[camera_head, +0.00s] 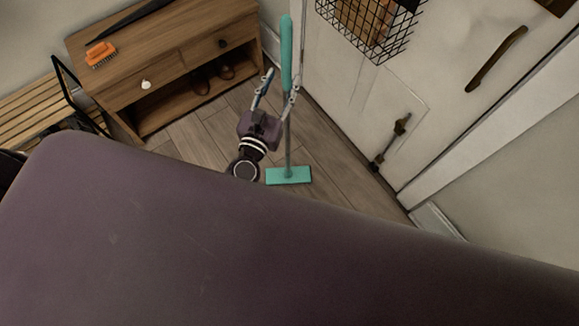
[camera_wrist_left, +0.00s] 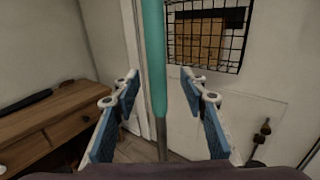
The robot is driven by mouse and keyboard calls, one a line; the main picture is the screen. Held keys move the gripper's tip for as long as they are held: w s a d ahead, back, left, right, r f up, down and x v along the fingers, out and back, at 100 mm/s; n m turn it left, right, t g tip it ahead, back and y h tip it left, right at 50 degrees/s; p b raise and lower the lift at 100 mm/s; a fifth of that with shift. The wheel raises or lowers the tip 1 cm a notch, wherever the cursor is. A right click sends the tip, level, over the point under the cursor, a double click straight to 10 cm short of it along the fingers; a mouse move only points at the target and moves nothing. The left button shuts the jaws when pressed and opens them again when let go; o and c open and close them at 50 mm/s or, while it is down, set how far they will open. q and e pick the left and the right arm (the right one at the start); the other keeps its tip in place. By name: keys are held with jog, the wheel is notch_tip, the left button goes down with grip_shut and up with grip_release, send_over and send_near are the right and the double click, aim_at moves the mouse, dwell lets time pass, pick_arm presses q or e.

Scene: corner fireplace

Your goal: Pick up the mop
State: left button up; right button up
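The mop stands upright on the wooden floor in front of the door, with a teal grip (camera_head: 286,55), a thin grey pole and a flat teal head (camera_head: 289,175). My left gripper (camera_head: 281,82) is open, with its fingers spread on either side of the pole in the head view. In the left wrist view the mop's teal handle (camera_wrist_left: 154,60) runs down between the open blue-padded fingers (camera_wrist_left: 160,92), nearer the left one. I cannot tell whether a finger touches it. My right gripper is not in view.
A wooden cabinet (camera_head: 160,60) with an orange brush (camera_head: 100,54) on top stands at the left, with shoes (camera_head: 212,78) on its shelf. A wooden bench (camera_head: 35,108) is beside it. A white door (camera_head: 345,85) with a wire basket (camera_head: 372,25) stands behind the mop.

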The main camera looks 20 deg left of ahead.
aim_at(285, 70)
pick_arm(q)
jog(key=w+p, duration=0.1)
jog(key=w, duration=0.4)
jog(key=shift+w+a, duration=0.15)
jog(key=shift+w, duration=0.15)
grip_shut()
jog(key=shift+r, duration=0.15)
